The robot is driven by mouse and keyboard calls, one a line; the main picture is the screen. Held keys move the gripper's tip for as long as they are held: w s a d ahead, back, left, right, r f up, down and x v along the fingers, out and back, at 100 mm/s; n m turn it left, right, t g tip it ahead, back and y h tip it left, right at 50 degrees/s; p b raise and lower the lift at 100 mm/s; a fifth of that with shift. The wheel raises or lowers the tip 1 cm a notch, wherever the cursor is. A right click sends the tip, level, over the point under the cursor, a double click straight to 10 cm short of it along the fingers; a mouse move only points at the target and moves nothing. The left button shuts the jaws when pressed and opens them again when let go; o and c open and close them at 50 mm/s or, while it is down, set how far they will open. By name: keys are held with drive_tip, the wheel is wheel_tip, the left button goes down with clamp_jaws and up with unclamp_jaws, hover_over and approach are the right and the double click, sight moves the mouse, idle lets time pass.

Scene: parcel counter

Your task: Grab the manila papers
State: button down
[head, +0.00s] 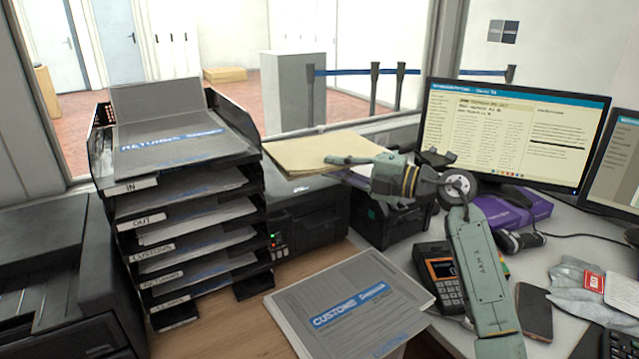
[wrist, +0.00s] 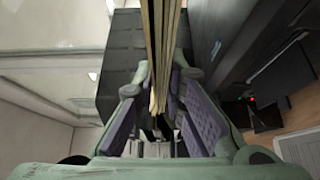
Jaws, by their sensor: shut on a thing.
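In the wrist view the manila papers (wrist: 162,45) show edge-on as a thin layered stack between the purple pads of my gripper (wrist: 165,115). The far end of the stack runs out of the wrist view. I cannot tell whether the stack still touches the printer.
A black letter tray tower (head: 190,200) stands close on the left. A customs folder (head: 350,305) lies on the counter in front. A card terminal (head: 440,278), a monitor (head: 515,135) and a purple box (head: 510,212) are to the right. A glass window is behind.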

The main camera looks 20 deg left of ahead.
drive_tip(key=w+d+b, duration=0.2)
drive_tip(key=w+d, duration=0.7)
drive_tip(key=w, duration=0.2)
drive_tip(key=shift+w, duration=0.25)
